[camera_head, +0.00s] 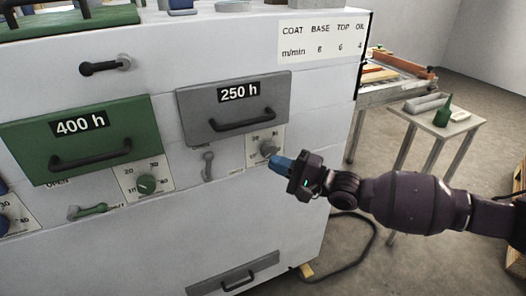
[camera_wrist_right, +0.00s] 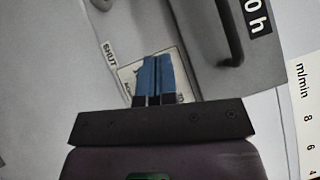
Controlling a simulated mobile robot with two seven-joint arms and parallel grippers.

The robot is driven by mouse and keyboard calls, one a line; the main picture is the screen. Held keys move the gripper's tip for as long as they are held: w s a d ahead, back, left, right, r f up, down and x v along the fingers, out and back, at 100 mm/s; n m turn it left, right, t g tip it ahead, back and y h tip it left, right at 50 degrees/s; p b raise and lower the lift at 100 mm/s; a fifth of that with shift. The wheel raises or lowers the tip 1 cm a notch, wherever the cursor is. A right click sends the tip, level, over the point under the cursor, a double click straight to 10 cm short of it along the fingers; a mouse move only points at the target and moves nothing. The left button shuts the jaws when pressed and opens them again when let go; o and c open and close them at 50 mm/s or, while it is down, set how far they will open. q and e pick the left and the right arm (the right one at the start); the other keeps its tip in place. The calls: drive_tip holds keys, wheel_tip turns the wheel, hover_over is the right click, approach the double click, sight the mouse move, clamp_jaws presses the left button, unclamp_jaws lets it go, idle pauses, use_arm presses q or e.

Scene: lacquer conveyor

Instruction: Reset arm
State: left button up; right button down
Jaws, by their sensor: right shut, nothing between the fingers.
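My right gripper (camera_head: 280,162) reaches in from the right in the head view, its blue fingers in front of the grey dial (camera_head: 268,147) under the grey 250 h drawer (camera_head: 232,104). In the right wrist view the blue fingers (camera_wrist_right: 154,76) are together and empty, over the dial's scale plate (camera_wrist_right: 132,72), and they hide the dial. I cannot tell whether the fingertips touch the dial. My left gripper is not in view.
A small table (camera_head: 440,122) with a green bottle (camera_head: 443,111) stands right. A dark cable (camera_head: 372,240) lies on the floor.

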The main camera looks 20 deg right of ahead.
drive_tip(key=s+a+f+n+h+p, duration=0.1)
drive_tip(key=s+f+n+h, duration=0.4)
drive_tip(key=n, duration=0.4)
drive_tip(key=s+a+f+n+h+p, duration=0.1)
drive_tip(key=s+f+n+h, duration=0.15)
drive_tip(key=f+n, duration=0.5)
drive_tip(key=s+d+f+m+g+h+p, duration=0.1)
drive_tip(key=s+f, duration=0.4)
drive_tip(key=s, duration=0.6)
drive_tip(key=s+d+f+m+g+h+p, duration=0.1)
drive_tip(key=s+f+h, duration=0.4)
drive_tip(key=s, duration=0.6)
drive_tip(key=shift+d+f+m+g, duration=0.2)
drive_tip(key=shift+d+m+g, duration=0.5)
drive_tip(key=shift+d+m, duration=0.4)
